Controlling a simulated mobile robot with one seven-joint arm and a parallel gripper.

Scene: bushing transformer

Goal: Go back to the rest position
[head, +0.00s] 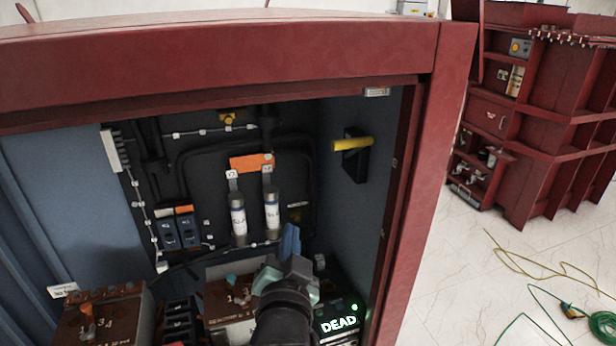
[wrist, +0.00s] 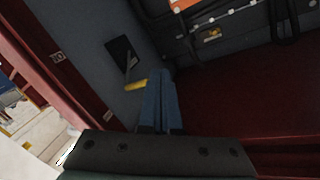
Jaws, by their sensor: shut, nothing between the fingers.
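My gripper (head: 290,238) is inside the open red cabinet, in front of its dark back panel, in the head view. Its blue fingers are together and hold nothing. In the wrist view the closed fingers (wrist: 160,100) point into the cabinet, and the yellow handle (wrist: 136,85) on the side wall appears just left of them. In the head view this yellow handle (head: 352,144) is up and to the right of my gripper, apart from it. My arm hides part of the cabinet's lower middle.
The red cabinet frame (head: 455,130) borders the opening above and at right. Two fuse-like cylinders (head: 238,215) stand left of my gripper. Brown blocks (head: 105,315) and a box reading "DEAD" (head: 340,324) with a green light are low down. Cables (head: 530,262) lie on the floor outside.

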